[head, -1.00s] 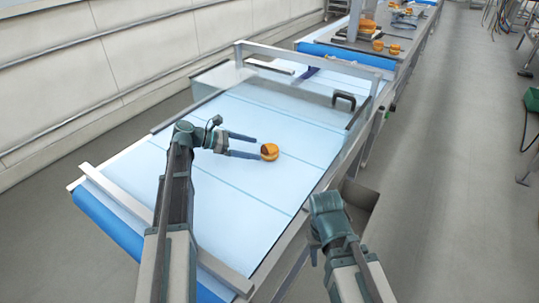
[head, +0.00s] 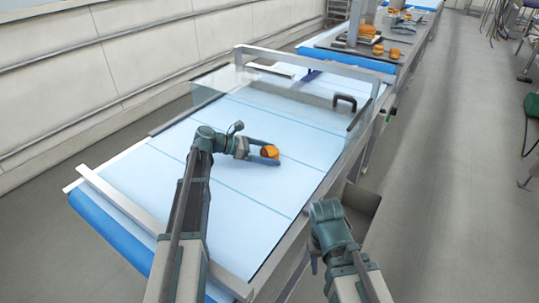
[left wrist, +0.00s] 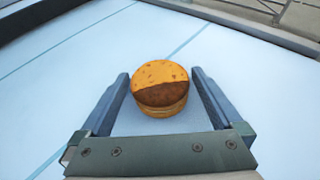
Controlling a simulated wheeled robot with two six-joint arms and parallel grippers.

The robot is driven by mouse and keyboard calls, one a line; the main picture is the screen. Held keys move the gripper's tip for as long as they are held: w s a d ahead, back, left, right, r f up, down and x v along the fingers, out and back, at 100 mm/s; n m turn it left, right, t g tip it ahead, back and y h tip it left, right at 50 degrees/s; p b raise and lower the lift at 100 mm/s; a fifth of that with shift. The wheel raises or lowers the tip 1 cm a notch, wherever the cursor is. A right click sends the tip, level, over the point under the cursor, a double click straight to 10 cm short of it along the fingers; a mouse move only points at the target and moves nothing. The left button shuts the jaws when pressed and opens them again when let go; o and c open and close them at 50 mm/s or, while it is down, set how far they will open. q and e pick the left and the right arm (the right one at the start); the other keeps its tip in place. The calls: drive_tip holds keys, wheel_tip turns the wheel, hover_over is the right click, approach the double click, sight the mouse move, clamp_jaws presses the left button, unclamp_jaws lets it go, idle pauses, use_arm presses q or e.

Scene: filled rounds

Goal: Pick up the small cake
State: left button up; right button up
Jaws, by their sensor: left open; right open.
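The small cake (head: 269,151) is round and orange-brown with a dark brown patch, and sits on the light blue conveyor belt (head: 220,190). My left gripper (head: 272,153) is open, with one finger on each side of the cake. In the left wrist view the cake (left wrist: 160,86) stands between the two fingertips (left wrist: 160,80), with gaps on both sides. My right gripper (head: 315,262) is beside the conveyor's right edge, away from the cake; its fingers are mostly hidden.
A clear guard panel with a black handle (head: 345,100) and a metal crossbar (head: 310,62) stand beyond the cake. A metal frame rail (head: 290,237) runs along the belt's right side. More orange cakes (head: 378,50) lie farther back. The belt around the cake is clear.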

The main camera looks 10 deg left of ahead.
sight(269, 150)
use_arm(q)
drive_tip(key=c, duration=0.8)
drive_tip(key=shift+o, duration=0.2)
drive_tip(key=shift+r, duration=0.15)
wheel_tip(269, 150, up, 3)
drive_tip(key=p, duration=0.3)
drive_tip(key=shift+r+p, duration=0.45)
drive_tip(key=shift+p, duration=0.2)
drive_tip(key=s+d, duration=0.2)
drive_tip(key=s, duration=0.2)
drive_tip(key=s+d, duration=0.3)
drive_tip(key=s, duration=0.2)
drive_tip(key=s+d, duration=0.2)
drive_tip(key=s, duration=0.3)
drive_tip(key=shift+d+r+p, duration=0.35)
drive_tip(key=shift+d+r, duration=0.05)
